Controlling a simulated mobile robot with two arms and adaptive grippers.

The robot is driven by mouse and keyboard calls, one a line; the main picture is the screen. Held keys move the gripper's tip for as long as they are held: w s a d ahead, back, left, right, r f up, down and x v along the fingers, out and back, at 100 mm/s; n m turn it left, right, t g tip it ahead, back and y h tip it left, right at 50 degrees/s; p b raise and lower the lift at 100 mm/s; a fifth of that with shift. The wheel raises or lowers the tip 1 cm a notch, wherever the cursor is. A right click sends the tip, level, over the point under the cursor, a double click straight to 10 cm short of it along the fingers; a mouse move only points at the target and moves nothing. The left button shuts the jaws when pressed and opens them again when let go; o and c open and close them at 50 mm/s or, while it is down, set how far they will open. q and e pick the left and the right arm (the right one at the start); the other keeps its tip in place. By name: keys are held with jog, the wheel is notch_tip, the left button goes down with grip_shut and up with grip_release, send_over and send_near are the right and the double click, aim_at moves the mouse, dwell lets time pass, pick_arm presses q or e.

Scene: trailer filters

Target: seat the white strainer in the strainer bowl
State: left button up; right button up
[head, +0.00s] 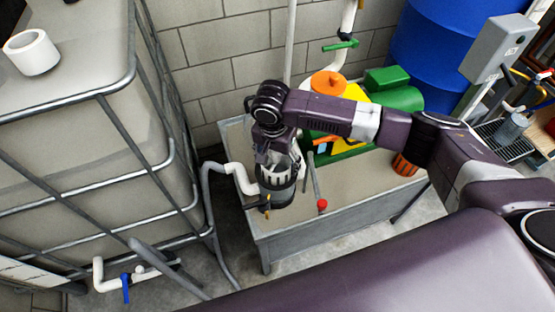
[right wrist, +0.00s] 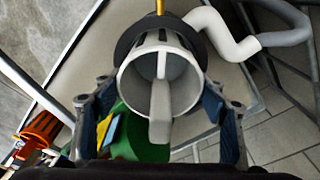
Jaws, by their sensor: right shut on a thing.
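The white strainer (right wrist: 183,91) is a slotted cup with a bar across its open mouth. My right gripper (right wrist: 160,90) is around it, one finger on each side, and is shut on it. In the head view the strainer (head: 296,162) shows below my right gripper (head: 277,160), upright or nearly so. The black strainer bowl (head: 280,197) is directly under it, and its dark ring (right wrist: 128,42) shows behind the strainer in the right wrist view. The strainer's lower end is hidden, so I cannot tell how deep it sits. My left gripper is not in view.
White pipe (head: 240,178) joins the bowl's left side. A red-tipped handle (head: 322,205) stands to its right. A green pump (head: 395,90) and an orange-and-black part (head: 404,163) are on the grey bench (head: 340,222). A caged tank (head: 80,120) stands left.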

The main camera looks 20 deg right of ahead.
jog(key=shift+f, duration=0.4)
jog(key=o, duration=1.3)
jog(key=shift+w+r, duration=0.1)
jog(key=shift+r, duration=0.45)
jog(key=r, duration=0.8)
jog(key=s+a+r, duration=0.1)
jog(key=r, duration=0.3)
jog(key=shift+s, duration=0.1)
